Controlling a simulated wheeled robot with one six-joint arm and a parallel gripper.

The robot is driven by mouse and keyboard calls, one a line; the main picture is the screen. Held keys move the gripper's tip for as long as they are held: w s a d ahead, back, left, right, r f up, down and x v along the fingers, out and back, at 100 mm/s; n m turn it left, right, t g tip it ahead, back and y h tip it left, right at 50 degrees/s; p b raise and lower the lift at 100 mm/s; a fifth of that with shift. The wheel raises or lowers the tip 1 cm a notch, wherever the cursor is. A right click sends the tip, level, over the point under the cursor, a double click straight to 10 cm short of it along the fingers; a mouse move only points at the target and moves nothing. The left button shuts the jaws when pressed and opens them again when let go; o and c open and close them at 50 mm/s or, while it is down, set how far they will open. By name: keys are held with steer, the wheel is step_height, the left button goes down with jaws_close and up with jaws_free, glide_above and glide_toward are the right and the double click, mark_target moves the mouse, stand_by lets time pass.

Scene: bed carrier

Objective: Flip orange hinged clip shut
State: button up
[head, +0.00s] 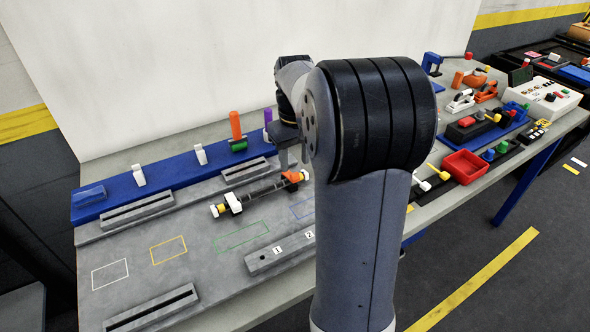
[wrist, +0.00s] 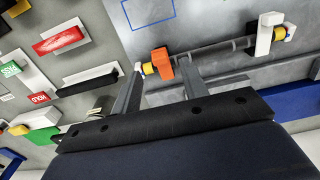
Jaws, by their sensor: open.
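The orange hinged clip (head: 293,177) sits at the right end of a dark grey rod (head: 262,189) on the grey work board. In the wrist view the orange clip (wrist: 161,63) lies beside a yellow end cap (wrist: 147,68). My gripper (wrist: 160,68) is open, its two fingers apart, with the clip showing between and just beyond the tips. Whether the fingers touch it, and how far its flap is open, I cannot tell. In the head view my gripper (head: 292,160) is just above the clip, and my arm covers part of the area.
A white clip (head: 233,202) is at the rod's other end; it also shows in the wrist view (wrist: 266,32). A blue rail (head: 165,178) with upright pegs runs behind. A red tray (head: 463,167) and several fixtures stand right. The board's front with coloured outlines is clear.

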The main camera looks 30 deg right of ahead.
mark_target(295, 174)
steer(key=shift+f, duration=1.95)
steer(key=shift+c, duration=0.4)
jaws_close()
